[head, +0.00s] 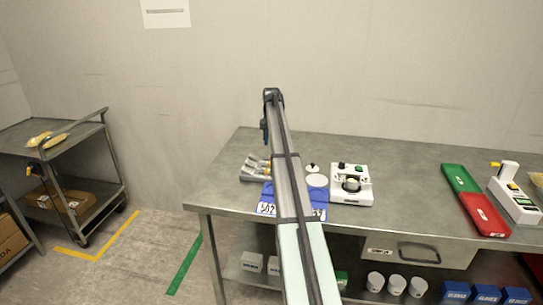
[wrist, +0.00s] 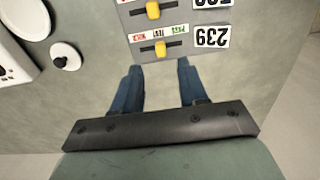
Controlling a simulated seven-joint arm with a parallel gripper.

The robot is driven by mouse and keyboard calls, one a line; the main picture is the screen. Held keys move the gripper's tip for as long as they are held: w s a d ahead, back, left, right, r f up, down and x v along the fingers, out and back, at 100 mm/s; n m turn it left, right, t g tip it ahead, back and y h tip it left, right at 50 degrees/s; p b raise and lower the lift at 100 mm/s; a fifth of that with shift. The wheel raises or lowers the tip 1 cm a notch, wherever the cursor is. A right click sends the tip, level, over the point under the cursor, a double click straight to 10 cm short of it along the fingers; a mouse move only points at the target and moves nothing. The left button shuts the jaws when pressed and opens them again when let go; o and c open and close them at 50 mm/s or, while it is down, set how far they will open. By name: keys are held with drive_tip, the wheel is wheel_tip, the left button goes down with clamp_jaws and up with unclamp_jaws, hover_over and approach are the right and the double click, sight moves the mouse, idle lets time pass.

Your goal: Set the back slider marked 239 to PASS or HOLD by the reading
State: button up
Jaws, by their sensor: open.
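The grey slider box (wrist: 185,46) shows upside down at the top of the wrist view. The 239 plate (wrist: 209,36) is beside the slider nearest my gripper. That slider's yellow knob (wrist: 160,47) sits near the middle of its slot. Above it are a red HOLD label (wrist: 137,36) at left, a white label in the middle and a green PASS label (wrist: 173,31) at right. My gripper (wrist: 158,76) is open and empty, its blue fingers apart, below the knob in the picture. The slider box (head: 254,168) is also in the head view, left of my arm. I cannot make out a reading.
Another slider (wrist: 153,10) is beside the 239 one. A white device (head: 350,184), a white disc (head: 316,180) and a small black-knobbed white piece (wrist: 65,57) stand nearby. A blue item (head: 267,200) is partly behind my arm. Green and red trays (head: 462,178) lie farther right.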

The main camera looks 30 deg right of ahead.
wheel_tip(320, 180, down, 8)
drive_tip(key=shift+r, duration=0.25)
clamp_jaws()
idle(0.5)
drive_tip(key=shift+w, duration=0.1)
